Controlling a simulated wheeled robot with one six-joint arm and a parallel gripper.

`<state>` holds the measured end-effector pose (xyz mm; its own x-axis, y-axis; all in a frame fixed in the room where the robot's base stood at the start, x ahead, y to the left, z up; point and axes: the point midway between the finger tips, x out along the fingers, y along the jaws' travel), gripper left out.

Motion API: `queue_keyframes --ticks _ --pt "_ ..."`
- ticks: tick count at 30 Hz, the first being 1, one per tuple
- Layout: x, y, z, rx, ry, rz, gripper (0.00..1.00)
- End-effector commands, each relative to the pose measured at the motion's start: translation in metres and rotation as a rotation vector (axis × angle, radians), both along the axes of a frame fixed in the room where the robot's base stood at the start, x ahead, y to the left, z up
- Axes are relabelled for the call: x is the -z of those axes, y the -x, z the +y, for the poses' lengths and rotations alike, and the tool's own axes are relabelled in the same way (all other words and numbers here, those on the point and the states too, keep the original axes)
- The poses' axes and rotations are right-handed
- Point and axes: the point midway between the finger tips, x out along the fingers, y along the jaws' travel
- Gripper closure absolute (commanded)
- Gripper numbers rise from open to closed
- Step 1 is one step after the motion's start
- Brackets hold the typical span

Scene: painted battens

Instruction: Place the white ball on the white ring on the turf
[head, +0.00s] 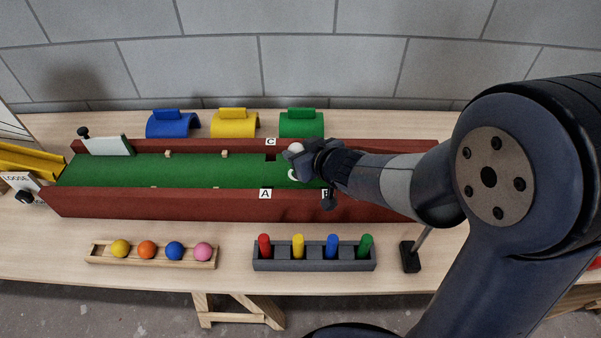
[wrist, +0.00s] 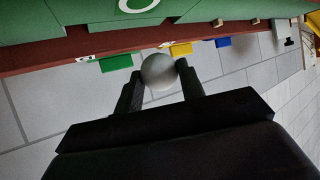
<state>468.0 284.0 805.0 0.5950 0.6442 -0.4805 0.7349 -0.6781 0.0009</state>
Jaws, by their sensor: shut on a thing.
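The white ball (wrist: 158,72) is held between the two fingertips of my gripper (wrist: 162,80) in the wrist view. In the head view the ball (head: 296,147) shows at the tip of my gripper (head: 298,154), above the turf (head: 150,171). The white ring (head: 292,175) is marked on the green turf just below the gripper in the picture, and partly hidden by it. The ring also shows at the top of the wrist view (wrist: 138,5), apart from the ball. My gripper looks tilted, nearly level.
Dark red battens (head: 160,203) wall the turf lane. Blue (head: 171,125), yellow (head: 234,124) and green (head: 301,124) arches stand behind it. In front are a wooden tray (head: 195,262) of coloured balls and a grey rack (head: 314,264) of coloured pegs.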

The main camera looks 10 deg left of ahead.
Motion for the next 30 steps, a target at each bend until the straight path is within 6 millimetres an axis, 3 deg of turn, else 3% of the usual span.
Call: queue_keyframes --ticks 1,8,15,27,28,30 --pt "0.011 0.0 0.0 0.0 -0.001 0.001 0.85" --pt "0.024 0.0 0.0 0.0 -0.001 0.001 0.85" --pt "0.055 0.0 0.0 0.0 0.0 0.001 0.85" --pt "0.058 0.0 0.0 0.0 -0.001 -0.001 0.85" --pt "0.058 0.0 0.0 0.001 0.0 -0.001 0.62" --pt "0.057 0.0 0.0 0.001 0.0 -0.001 0.56"
